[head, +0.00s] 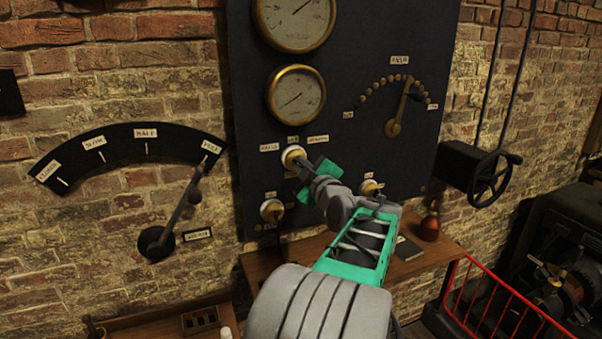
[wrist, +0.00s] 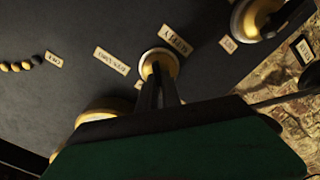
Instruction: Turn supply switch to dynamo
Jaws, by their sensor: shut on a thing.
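The supply switch (head: 292,155) is a round brass-rimmed switch on the dark panel, below the lower gauge. Small labels sit above it: one to its left (head: 269,147), one at its top (head: 293,139) and one to its right (head: 318,139); their text is hard to read. My gripper (head: 301,163) reaches the switch from the lower right. In the wrist view the dark fingers are shut on the handle of the switch (wrist: 160,61), in front of its brass face. The fingers hide the handle, so I cannot tell which label it points to.
A brass knob switch (head: 272,209) sits below left, and another (head: 369,187) is partly behind my arm. A field lever (head: 395,127) with an arc of studs is at the right. A wooden shelf (head: 420,262) with a red-brown bottle (head: 430,226) lies below. A black handwheel (head: 490,179) stands right.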

